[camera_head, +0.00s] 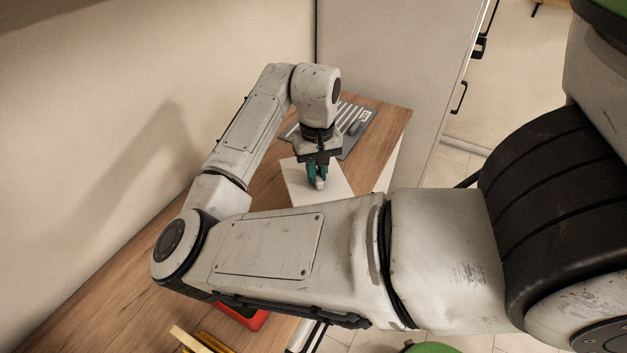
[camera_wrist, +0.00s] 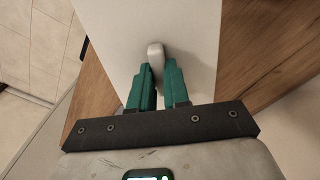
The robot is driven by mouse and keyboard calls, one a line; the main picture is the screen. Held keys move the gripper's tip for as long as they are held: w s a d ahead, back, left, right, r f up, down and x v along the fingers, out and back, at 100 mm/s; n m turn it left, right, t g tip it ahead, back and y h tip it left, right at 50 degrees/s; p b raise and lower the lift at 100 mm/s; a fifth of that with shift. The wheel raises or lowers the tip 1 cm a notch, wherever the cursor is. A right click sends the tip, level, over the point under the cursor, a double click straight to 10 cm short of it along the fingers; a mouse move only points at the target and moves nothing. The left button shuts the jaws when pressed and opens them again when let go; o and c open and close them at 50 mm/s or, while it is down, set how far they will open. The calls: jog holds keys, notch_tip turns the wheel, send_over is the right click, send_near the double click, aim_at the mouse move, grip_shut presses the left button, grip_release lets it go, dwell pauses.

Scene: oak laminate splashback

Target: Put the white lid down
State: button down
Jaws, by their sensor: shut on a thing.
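The white lid (camera_head: 300,190) is a flat, pale, square-cornered panel with a small rounded handle (camera_wrist: 155,55) standing up from it. My gripper (camera_head: 317,178) points down at the lid with its teal fingers closed on the handle. In the wrist view the two fingertips (camera_wrist: 156,72) pinch the handle from either side, and the lid (camera_wrist: 105,30) spreads out beyond them. The lid is over the wooden counter near its right edge. I cannot tell whether it touches the counter or hangs just above it.
A grey striped board (camera_head: 350,143) lies on the counter (camera_head: 392,125) behind the lid. A red container (camera_head: 252,319) and yellow items (camera_head: 207,343) are at the front, partly hidden by my arm. A wall stands left, a tall grey panel (camera_head: 385,50) behind. Tiled floor lies right.

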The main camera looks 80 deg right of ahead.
jog(key=d+f, duration=0.1)
jog(key=w+d+f, duration=0.1)
jog(key=f, duration=0.1)
jog(key=d+f, duration=0.1)
jog(key=shift+w+f, duration=0.25)
jog(key=shift+w, duration=0.15)
jog(key=shift+d+f+p, duration=0.1)
jog(key=shift+f+p, duration=0.4)
jog(key=shift+f, duration=1.05)
jog(key=shift+f, duration=0.1)
jog(key=c, duration=1.1)
grip_release()
notch_tip(320, 180, up, 12)
jog(key=shift+r+b, duration=0.1)
jog(key=shift+b, duration=0.4)
